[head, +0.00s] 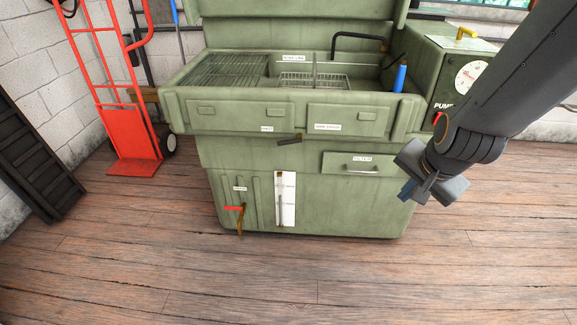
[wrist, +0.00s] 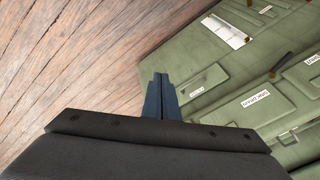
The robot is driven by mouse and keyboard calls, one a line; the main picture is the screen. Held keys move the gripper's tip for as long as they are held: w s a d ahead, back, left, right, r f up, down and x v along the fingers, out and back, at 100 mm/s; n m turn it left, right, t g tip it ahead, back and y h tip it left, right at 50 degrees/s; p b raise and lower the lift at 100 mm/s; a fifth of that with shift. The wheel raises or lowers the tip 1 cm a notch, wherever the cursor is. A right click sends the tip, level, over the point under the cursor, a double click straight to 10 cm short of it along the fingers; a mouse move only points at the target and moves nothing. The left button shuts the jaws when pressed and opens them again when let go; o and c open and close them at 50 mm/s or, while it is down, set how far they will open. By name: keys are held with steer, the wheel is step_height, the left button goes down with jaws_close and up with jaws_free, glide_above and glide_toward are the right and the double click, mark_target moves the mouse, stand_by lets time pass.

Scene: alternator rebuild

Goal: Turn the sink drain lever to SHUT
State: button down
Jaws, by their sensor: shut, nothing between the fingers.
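The handle points left, roughly level, below a small white label (head: 239,188) too small to read surely. My gripper (head: 406,191) is shut and empty, in front of the cabinet's right side, well to the right of the lever. In the wrist view its dark blue fingertips (wrist: 160,82) are together, with floor and cabinet front beyond. I cannot make out the red handle in the wrist view.
A filter drawer with a bar handle (head: 361,170) is behind and left of my gripper. A white gauge strip (head: 285,198) is right of the lever. A dark lever (head: 289,140) projects above it. A red hand truck (head: 130,130) stands left. The floor in front is clear.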

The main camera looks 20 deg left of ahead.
steer(key=w+a+f+m+t+y+b, duration=0.1)
steer(key=w+a+f+m+t+b, duration=0.3)
steer(key=w+a+f+m+b, duration=0.35)
steer(key=w+a+f+m+t+y+b, duration=0.2)
steer(key=w+a+f+m+t+b, duration=0.25)
steer(key=w+a+b, duration=0.55)
steer(key=s+a+f+m+t+y+b, duration=0.2)
steer(key=s+a+f+m+t+b, duration=0.1)
steer(key=a+f+m+t+b, duration=0.25)
steer(key=s+a+f+m+t+y+b, duration=0.2)
steer(key=a+m+b, duration=0.35)
steer(key=a, duration=0.25)
steer(key=w+a+r+b, duration=0.3)
steer(key=w+r+b, duration=0.2)
steer(key=r, duration=0.3)
steer(key=shift+w+a+n, duration=0.3)
steer(key=shift+w+a, duration=0.1)
steer(key=shift+w, duration=0.5)
steer(key=shift+a+r, duration=0.1)
steer(key=shift+r, duration=0.05)
